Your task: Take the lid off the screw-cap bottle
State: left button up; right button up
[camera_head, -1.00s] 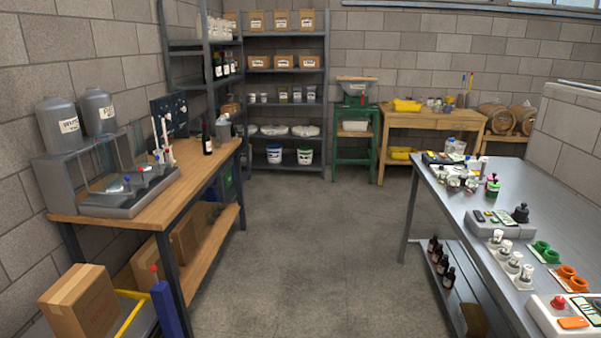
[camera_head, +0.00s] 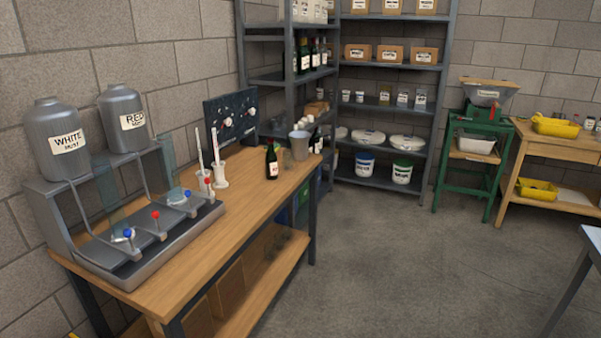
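A dark bottle (camera_head: 272,159) with a light label and a red top stands upright on the wooden bench (camera_head: 262,213), toward its far end. I cannot tell whether its top is a screw cap. More dark bottles (camera_head: 312,55) stand on the grey shelf rack behind the bench, too small to make out their closures. Neither of my grippers shows in this view.
A dispenser with two grey tanks (camera_head: 135,120) and a drip tray stands on the bench's near end. The floor (camera_head: 390,265) right of the bench is clear. A metal table edge (camera_head: 578,270) shows at right.

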aim_at(270, 159)
jog(key=i+l+u, duration=0.2)
jog(key=i, duration=0.2)
jog(key=i+l+u, duration=0.25)
jog(key=i+l, duration=0.3)
jog(key=i+l+u, duration=0.25)
jog(key=i+l, duration=0.25)
jog(key=l, duration=0.15)
